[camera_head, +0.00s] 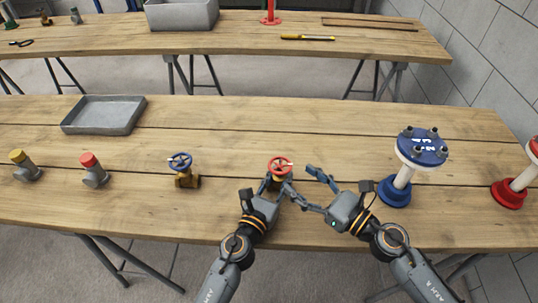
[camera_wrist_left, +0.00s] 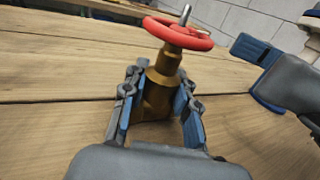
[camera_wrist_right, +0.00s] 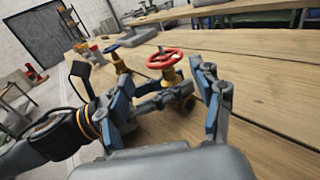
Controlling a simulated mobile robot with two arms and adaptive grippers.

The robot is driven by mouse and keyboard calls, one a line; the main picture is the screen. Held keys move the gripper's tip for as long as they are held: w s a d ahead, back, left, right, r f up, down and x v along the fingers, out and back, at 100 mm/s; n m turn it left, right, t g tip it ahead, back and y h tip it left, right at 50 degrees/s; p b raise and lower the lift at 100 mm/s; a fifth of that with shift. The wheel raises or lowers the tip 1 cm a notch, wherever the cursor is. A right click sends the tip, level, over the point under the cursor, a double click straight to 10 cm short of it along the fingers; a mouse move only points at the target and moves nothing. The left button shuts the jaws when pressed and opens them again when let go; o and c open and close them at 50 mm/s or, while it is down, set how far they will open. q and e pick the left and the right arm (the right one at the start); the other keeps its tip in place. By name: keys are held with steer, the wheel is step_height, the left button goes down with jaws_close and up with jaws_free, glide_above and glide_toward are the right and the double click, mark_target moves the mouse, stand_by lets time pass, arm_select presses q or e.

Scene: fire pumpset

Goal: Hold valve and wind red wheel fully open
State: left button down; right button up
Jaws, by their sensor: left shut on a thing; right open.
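The brass valve with a red wheel (camera_head: 280,166) stands upright on the near wooden table. In the left wrist view its brass body (camera_wrist_left: 160,88) sits between the two blue-padded fingers of my left gripper (camera_wrist_left: 160,105), which is shut on it below the wheel. The red wheel (camera_wrist_left: 178,33) with its metal stem stands clear above those fingers. My right gripper (camera_head: 304,188) is open, just right of the valve. In the right wrist view the red wheel (camera_wrist_right: 165,58) shows beyond and between the spread fingers of the right gripper (camera_wrist_right: 165,100), apart from them.
A blue-wheel valve (camera_head: 180,163) stands to the left, with red-capped (camera_head: 92,170) and yellow-capped (camera_head: 24,165) fittings further left. A grey tray (camera_head: 103,114) lies behind. A blue-and-white flanged pipe (camera_head: 402,172) stands close on the right. Bare wood lies behind the valve.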

mark_target(280, 165)
steer(key=shift+w+f, duration=0.1)
steer(key=shift+w, duration=0.05)
steer(key=x, duration=1.1)
steer(key=shift+w, duration=0.25)
steer(key=shift+a, duration=0.15)
steer(key=shift+c, duration=0.2)
steer(key=c, duration=1)
steer(key=shift+c, duration=0.7)
